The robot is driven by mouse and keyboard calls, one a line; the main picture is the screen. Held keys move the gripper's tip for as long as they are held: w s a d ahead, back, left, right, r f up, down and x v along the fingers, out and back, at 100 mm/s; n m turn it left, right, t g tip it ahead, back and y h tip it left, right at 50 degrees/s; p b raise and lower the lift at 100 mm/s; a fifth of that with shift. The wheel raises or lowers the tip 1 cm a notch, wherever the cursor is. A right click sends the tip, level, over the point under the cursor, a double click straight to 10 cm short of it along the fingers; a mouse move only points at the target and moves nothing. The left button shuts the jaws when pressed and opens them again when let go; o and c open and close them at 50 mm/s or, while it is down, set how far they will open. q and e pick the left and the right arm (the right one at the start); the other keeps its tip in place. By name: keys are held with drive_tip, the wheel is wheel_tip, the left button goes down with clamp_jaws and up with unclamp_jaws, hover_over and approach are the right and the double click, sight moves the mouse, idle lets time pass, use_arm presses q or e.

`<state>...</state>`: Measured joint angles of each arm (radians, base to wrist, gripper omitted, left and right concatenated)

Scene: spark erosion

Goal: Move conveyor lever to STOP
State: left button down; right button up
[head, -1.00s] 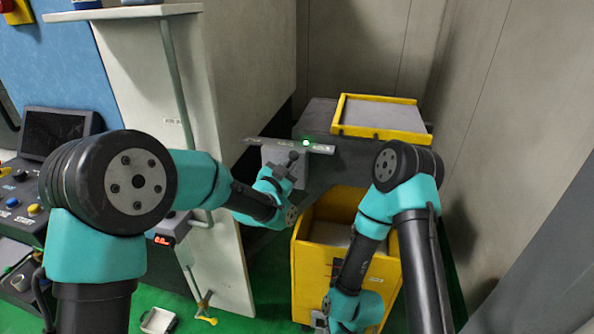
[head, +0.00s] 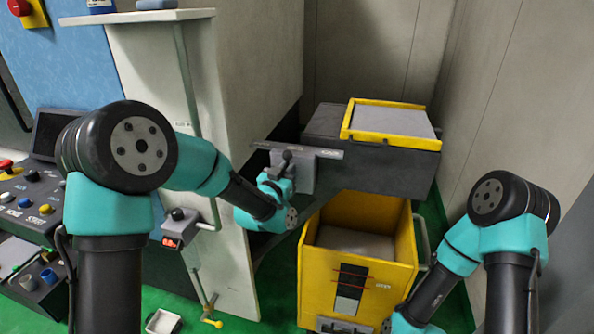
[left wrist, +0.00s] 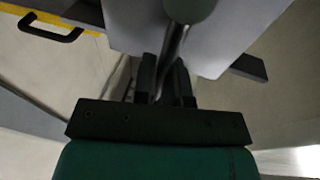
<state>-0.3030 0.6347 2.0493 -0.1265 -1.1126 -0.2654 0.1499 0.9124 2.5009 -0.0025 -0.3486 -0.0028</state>
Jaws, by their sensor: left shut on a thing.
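The conveyor lever (head: 287,155) has a dark knob and stands in front of a grey plate (head: 318,172) on the conveyor's side, left of the middle of the label strip (head: 315,151). The strip's lettering is too small to read. My left gripper (head: 281,172) is at the lever, just below the knob. In the left wrist view, its fingers (left wrist: 165,80) are shut around the metal lever shaft (left wrist: 176,48), with the rounded knob (left wrist: 190,8) beyond them. My right arm comes in at the lower right; its fingers are out of the picture.
The dark conveyor (head: 395,165) carries a yellow-rimmed tray (head: 437,144). A yellow bin (head: 318,285) stands below it. A pale cabinet wall (head: 235,265) is close left of the lever. A control panel (head: 35,205) is at far left, and a small switch box (head: 178,228) is nearer.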

use_arm(q)
drive_tip(key=c, duration=1.2)
unclamp_jaws()
drive_tip(key=shift+o, duration=0.2)
drive_tip(key=shift+s, duration=0.1)
drive_tip(key=v, duration=1.7)
drive_tip(key=shift+s, duration=0.1)
